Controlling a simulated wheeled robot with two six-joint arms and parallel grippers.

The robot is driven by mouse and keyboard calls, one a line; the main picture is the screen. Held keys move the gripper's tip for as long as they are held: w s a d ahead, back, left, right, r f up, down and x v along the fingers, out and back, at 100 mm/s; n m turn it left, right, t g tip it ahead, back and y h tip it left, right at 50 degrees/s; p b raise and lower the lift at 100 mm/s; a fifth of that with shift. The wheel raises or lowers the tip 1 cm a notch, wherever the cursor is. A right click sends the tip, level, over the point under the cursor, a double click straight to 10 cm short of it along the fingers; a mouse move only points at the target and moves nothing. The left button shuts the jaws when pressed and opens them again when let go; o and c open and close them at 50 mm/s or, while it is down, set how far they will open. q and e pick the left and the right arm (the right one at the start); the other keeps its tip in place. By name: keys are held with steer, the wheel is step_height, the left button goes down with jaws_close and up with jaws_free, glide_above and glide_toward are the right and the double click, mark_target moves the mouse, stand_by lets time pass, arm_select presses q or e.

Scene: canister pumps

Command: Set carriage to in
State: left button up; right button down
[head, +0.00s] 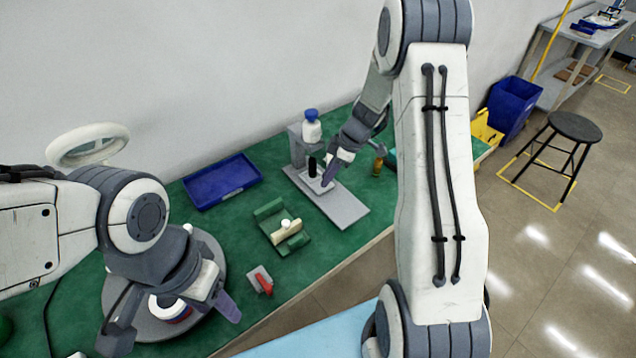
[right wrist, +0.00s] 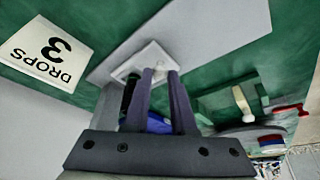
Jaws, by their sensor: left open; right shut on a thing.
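The carriage (head: 316,184) is a small white plate on a long grey base (head: 346,212). A black cylinder (head: 312,168) stands at it, beside my gripper. My right gripper (head: 328,180) reaches down to the carriage and is shut on a part of it. In the right wrist view the white carriage (right wrist: 150,58) lies at my two fingertips (right wrist: 161,74), with a white bit between them. The fingers hide the exact grip. My left gripper (head: 172,322) is open and empty, above a round grey turntable, far from the carriage.
A white bottle with a blue cap (head: 311,127) stands on a grey block behind the base. A blue tray (head: 222,181), a green holder (head: 281,227) and a red-handled switch (head: 261,280) are nearby. The turntable (head: 215,250) carries a jar. A "DROPS 3" label (right wrist: 47,54) shows.

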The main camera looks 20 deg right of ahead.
steer(key=shift+w+r, duration=0.1)
steer(key=shift+w, duration=0.1)
steer(key=c, duration=0.7)
jaws_free()
steer(key=shift+a, duration=0.1)
steer(key=shift+c, duration=0.2)
steer(key=v, duration=1)
steer(key=shift+b, duration=0.35)
steer(key=shift+r, duration=0.1)
